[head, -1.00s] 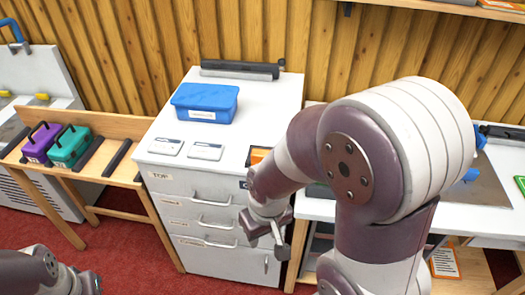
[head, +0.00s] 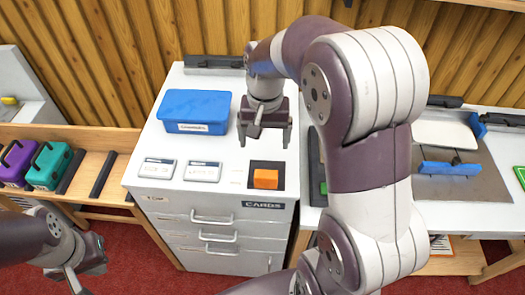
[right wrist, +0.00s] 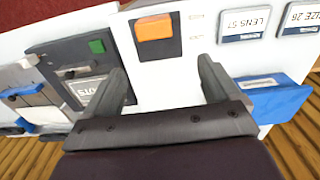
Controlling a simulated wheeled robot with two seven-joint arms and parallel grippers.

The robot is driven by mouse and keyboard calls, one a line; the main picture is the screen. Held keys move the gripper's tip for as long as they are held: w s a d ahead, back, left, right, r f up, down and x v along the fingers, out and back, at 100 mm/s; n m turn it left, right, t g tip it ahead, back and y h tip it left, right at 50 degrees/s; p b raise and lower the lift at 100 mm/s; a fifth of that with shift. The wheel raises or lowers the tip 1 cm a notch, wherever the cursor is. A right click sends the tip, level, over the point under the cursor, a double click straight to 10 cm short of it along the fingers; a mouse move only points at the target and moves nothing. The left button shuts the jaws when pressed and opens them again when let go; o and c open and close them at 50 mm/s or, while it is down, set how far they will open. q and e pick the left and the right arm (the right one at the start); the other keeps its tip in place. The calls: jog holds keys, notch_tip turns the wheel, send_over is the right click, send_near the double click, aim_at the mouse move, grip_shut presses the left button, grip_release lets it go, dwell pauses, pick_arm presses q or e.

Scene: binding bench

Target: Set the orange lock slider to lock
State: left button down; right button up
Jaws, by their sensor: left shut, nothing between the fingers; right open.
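The orange lock slider (head: 265,179) sits in a dark recessed plate on the white cabinet top, near the front edge above the CARDS label. It lies toward the front end of the plate, with bare dark plate behind it. It also shows in the right wrist view (right wrist: 154,27). Small marks beside the plate are too faint to read. My right gripper (head: 264,141) is open and empty above the cabinet top, behind the slider; its fingers also show in the right wrist view (right wrist: 162,70). My left gripper (head: 78,280) is shut and empty at the lower left, away from the cabinet.
A blue lidded box (head: 194,111) stands left of my right gripper. Two label plates (head: 158,168) lie left of the slider. A dark panel with a green block (right wrist: 97,46) lies beside the slider. Cabinet drawers (head: 212,218) face front. My right arm hides part of the right bench.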

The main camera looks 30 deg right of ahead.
aim_at(266, 172)
jog(key=s+f, duration=0.3)
jog(key=shift+a+f+b, duration=0.3)
jog(key=shift+f, duration=0.1)
jog(key=f, duration=0.2)
jog(key=w+f, duration=0.1)
jog(key=f, duration=0.4)
jog(key=shift+w+d+f, duration=0.15)
jog(key=shift+w+f, duration=0.05)
jog(key=shift+f, duration=0.15)
jog(key=shift+s+f, duration=0.3)
jog(key=shift+f, duration=0.1)
jog(key=shift+w, duration=0.15)
jog(key=shift+c, duration=1.3)
jog(key=c, duration=1.2)
jog(key=shift+o, duration=0.2)
jog(key=shift+w+d+p, duration=0.15)
jog(key=shift+w+p, duration=0.15)
jog(key=w+d, duration=0.2)
jog(key=w, duration=0.1)
jog(key=shift+w, duration=0.1)
pick_arm(q)
jog(key=shift+s+a+r, duration=0.1)
jog(key=shift+s+r, duration=0.1)
jog(key=shift+s, duration=0.25)
jog(key=shift+s+a+r, duration=0.1)
jog(key=shift+s+r, duration=0.05)
jog(key=shift+s, duration=0.3)
pick_arm(e)
jog(key=shift+r, duration=0.1)
